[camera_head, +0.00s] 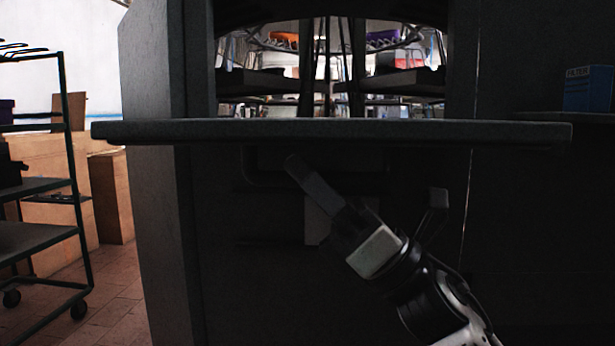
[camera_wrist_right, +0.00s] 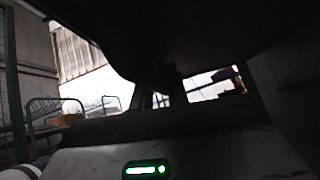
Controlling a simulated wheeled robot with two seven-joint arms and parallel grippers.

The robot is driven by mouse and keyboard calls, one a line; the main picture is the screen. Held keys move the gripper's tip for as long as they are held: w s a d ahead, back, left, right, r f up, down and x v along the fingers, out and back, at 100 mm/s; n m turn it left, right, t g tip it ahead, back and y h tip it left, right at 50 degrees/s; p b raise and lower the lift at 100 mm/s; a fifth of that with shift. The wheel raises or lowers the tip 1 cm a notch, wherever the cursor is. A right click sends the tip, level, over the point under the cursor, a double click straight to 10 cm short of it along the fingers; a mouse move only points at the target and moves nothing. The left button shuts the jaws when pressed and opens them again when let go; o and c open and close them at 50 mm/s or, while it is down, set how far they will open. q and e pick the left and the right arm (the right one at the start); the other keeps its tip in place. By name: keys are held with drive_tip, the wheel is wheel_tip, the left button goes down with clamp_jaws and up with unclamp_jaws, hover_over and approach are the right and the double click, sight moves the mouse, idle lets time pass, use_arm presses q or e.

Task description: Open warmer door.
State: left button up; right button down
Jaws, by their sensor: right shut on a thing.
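The warmer is the large dark cabinet in the head view. A wide dark ledge (camera_head: 190,130) runs across its front, below a lit opening. Under the ledge, a dark curved bar (camera_head: 250,175) that looks like the door handle shows faintly against the dark front. My right gripper (camera_head: 300,170) reaches up from the lower right, tilted left, and its fingers overlap this bar. It is shut on it, though the contact is too dark to see clearly. I cannot tell the door's outline or whether it stands ajar. My left gripper is not in view.
A wheeled rack (camera_head: 40,185) stands at the left, with cardboard boxes (camera_head: 112,195) behind it. A blue box (camera_head: 588,88) sits on a surface at the far right. Brick-coloured floor (camera_head: 110,300) shows clear at the lower left.

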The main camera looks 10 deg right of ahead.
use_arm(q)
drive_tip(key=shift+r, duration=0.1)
use_arm(e)
drive_tip(key=shift+r, duration=0.1)
drive_tip(key=c, duration=1.4)
unclamp_jaws()
drive_tip(key=shift+o, duration=0.2)
